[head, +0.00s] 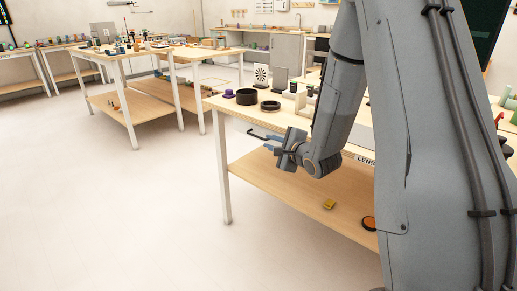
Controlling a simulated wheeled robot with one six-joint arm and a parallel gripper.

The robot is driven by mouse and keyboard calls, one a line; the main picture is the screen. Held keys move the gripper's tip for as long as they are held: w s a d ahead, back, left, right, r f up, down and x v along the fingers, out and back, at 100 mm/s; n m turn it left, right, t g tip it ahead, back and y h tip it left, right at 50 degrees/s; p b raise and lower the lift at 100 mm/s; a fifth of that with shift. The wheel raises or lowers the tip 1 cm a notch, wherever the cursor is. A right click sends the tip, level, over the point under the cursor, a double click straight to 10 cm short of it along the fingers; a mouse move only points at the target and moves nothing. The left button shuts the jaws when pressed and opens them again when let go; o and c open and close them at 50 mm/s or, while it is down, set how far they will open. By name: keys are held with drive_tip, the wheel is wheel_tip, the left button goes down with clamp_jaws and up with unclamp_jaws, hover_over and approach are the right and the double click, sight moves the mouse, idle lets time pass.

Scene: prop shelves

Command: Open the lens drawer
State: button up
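A label reading "LENS" (366,160) shows on the front edge of the near wooden workbench (240,113), just right of my wrist. The drawer front around it is mostly hidden behind my arm, so I cannot tell whether it is open or shut. My gripper (264,138) is left of the label, in front of the bench's front edge, pointing left. A dark piece and bluish pieces show at its end. They are too small to tell whether the fingers are apart, and I see nothing clearly held.
A black cylinder (247,96), a black ring (270,105) and a purple knob (228,92) stand on the benchtop. A yellow block (328,204) and an orange-rimmed disc (369,223) lie on the lower shelf. The floor (110,215) at left is clear.

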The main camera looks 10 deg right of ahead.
sight(259, 137)
drive_tip(key=shift+m+t, duration=0.3)
drive_tip(key=shift+m, duration=0.1)
drive_tip(key=b+x, duration=0.1)
drive_tip(key=x, duration=0.7)
drive_tip(key=shift+w+a+f, duration=0.1)
drive_tip(key=shift+w+a, duration=0.1)
drive_tip(key=shift+c, duration=0.2)
clamp_jaws()
idle(0.8)
